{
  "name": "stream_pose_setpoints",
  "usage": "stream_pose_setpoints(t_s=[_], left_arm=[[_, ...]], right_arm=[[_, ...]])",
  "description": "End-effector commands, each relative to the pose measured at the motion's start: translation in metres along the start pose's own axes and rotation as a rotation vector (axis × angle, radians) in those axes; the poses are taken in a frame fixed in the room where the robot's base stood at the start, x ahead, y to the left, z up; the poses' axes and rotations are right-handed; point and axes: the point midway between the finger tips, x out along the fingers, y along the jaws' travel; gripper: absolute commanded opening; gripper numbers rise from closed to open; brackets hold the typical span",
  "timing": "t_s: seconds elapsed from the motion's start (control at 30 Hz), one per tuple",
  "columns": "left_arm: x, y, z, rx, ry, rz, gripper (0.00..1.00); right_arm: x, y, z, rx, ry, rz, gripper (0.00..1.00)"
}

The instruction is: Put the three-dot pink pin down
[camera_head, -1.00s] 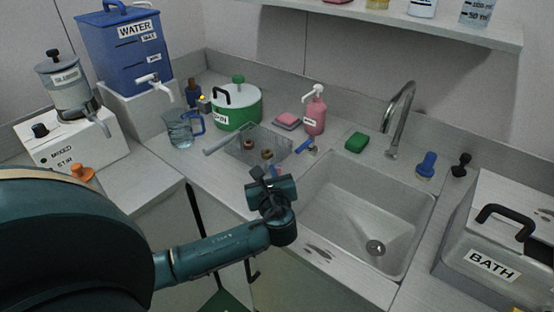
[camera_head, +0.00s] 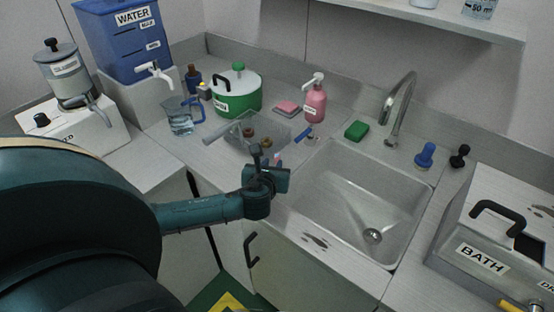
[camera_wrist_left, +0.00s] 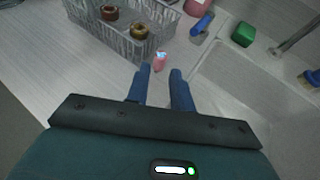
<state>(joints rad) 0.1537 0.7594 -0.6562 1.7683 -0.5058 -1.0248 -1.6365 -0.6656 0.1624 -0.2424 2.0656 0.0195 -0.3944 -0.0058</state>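A small pink pin with a pale blue-white top (camera_wrist_left: 159,62) shows in the left wrist view, just past the fingertips of my left gripper (camera_wrist_left: 160,75). The two blue fingers are apart, with a visible gap on each side of the pin. The pin appears to stand on the counter beside the wire basket (camera_wrist_left: 122,42); its foot is hard to make out and its dots cannot be read. In the head view, my left gripper (camera_head: 276,163) is over the counter between basket and sink, and the pin is a tiny pale pink spot (camera_head: 278,159). My right gripper is not in view.
The basket holds brownish rings. The sink (camera_head: 345,205) lies right of the gripper. The BATH box (camera_head: 484,245) is at the far right.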

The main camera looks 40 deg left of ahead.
Motion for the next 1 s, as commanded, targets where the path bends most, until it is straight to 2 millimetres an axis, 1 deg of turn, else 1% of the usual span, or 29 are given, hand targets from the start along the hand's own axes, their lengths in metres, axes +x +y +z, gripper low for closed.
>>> stream_pose_setpoints(t_s=[0.2, 0.3, 0.4, 0.63, 0.9, 1.0], left_arm=[[0.030, -0.002, -0.002, -0.002, -0.001, 0.002, 0.23], [0.042, -0.002, -0.003, -0.001, -0.001, 0.001, 0.23], [0.048, -0.002, -0.003, 0.000, 0.000, 0.001, 0.23], [0.048, -0.002, -0.002, 0.000, 0.000, 0.000, 0.23], [0.048, -0.001, -0.003, 0.000, 0.000, 0.001, 0.01], [0.048, -0.001, -0.002, 0.000, 0.000, 0.001, 0.00]], right_arm=[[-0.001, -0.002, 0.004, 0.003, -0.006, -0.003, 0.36], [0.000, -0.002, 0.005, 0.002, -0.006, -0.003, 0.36], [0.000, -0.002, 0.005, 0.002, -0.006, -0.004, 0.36], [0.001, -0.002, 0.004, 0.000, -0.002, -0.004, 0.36], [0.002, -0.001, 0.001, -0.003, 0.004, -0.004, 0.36], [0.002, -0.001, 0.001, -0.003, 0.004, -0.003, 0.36]])
